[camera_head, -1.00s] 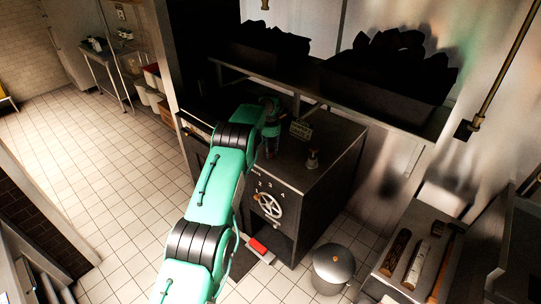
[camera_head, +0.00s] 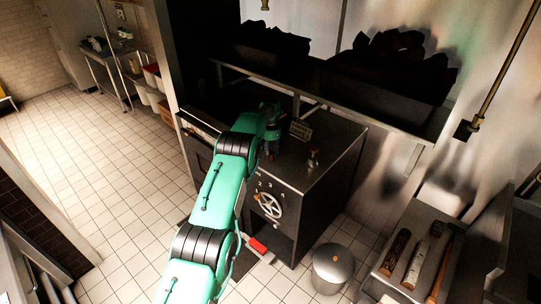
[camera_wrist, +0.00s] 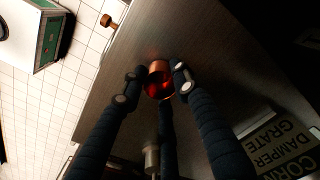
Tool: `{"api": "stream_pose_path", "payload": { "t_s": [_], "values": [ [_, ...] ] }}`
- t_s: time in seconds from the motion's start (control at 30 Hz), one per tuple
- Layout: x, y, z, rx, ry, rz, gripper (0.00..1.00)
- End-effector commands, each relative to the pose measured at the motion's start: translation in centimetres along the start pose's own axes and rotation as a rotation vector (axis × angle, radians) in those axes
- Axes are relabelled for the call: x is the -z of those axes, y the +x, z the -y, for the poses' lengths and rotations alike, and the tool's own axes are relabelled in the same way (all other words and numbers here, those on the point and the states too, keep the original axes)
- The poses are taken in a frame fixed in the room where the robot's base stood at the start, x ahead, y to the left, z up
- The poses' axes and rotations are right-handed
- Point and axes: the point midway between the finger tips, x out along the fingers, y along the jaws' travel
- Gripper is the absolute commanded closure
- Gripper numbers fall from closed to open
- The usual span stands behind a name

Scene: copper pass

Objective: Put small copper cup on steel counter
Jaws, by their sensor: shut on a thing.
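The small copper cup (camera_wrist: 159,72) is between the dark fingers of my gripper (camera_wrist: 155,88), which is shut on it in the wrist view. Its inside glows reddish. The grey steel counter (camera_wrist: 215,45) lies behind the cup; whether the cup touches it I cannot tell. The cup is mostly hidden there by my gripper.
A lettered sign (camera_wrist: 285,145) is near the gripper; it also shows in the head view (camera_head: 301,131). A small brass fitting (camera_head: 313,158) stands to the right on the counter. A dark shelf (camera_head: 330,85) hangs behind.

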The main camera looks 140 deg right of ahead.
Motion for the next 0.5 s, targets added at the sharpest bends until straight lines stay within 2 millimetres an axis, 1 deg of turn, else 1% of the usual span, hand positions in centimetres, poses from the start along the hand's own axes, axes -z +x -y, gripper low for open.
{"api": "stream_pose_path", "payload": {
  "t_s": [0.1,0.5],
  "values": [
    [-0.02,0.71,-0.04,0.000,0.000,0.001,0.92],
    [-0.02,1.06,-0.04,0.000,0.000,0.000,0.92]
  ]
}}
